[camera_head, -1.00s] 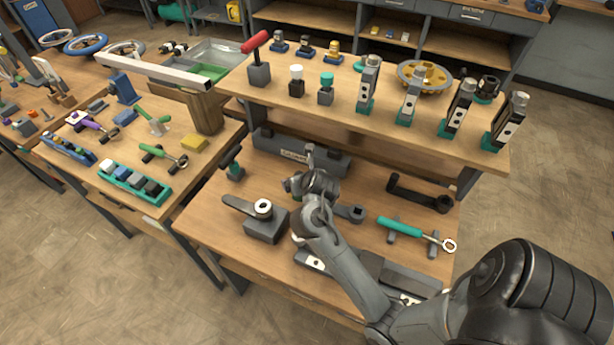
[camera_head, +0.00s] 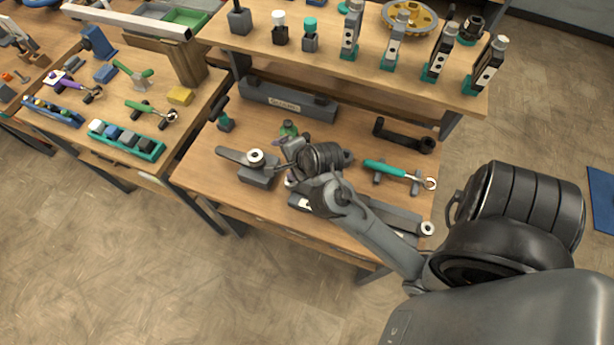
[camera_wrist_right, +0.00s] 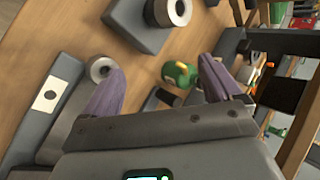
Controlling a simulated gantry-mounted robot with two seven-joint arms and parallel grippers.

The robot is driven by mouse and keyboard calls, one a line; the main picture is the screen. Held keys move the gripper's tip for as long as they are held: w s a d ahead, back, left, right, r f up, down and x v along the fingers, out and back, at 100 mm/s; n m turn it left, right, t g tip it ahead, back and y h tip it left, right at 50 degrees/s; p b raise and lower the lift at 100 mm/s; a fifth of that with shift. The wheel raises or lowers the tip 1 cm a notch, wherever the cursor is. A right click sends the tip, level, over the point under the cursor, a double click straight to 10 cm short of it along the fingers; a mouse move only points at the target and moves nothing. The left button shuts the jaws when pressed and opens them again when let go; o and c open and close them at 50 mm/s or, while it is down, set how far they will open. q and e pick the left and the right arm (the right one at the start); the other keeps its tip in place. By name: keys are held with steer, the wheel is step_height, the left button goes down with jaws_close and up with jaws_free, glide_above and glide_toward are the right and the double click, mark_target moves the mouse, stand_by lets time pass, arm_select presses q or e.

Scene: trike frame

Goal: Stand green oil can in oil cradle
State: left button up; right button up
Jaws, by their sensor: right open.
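The green oil can (camera_head: 288,128) is on the lower bench shelf, just behind my right gripper (camera_head: 284,143), which partly hides it. In the right wrist view the can (camera_wrist_right: 178,74), green with a yellow part, shows between and beyond the two purple fingers of my right gripper (camera_wrist_right: 160,70). The fingers are apart with nothing held between them. I cannot tell which fixture is the oil cradle. My left gripper is not in view.
A grey block with a round collar (camera_head: 257,172) stands left of my right gripper. A teal-handled wrench (camera_head: 385,168) lies to the right. A long labelled grey block (camera_head: 287,101) is behind. The upper shelf (camera_head: 330,57) overhangs the back.

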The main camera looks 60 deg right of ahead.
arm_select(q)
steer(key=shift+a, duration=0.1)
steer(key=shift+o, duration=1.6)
arm_select(e)
steer(key=s+a+f+n+g+y, duration=0.1)
steer(key=s+a+n, duration=0.5)
steer(key=n, duration=0.6)
steer(key=s+a+f+n+g+y, duration=0.1)
steer(key=s+a+f+n+g, duration=0.2)
steer(key=n, duration=1)
steer(key=s+a+f, duration=0.1)
steer(key=s+a, duration=0.2)
steer(key=s, duration=0.1)
steer(key=shift+s, duration=0.3)
steer(key=shift+a, duration=0.1)
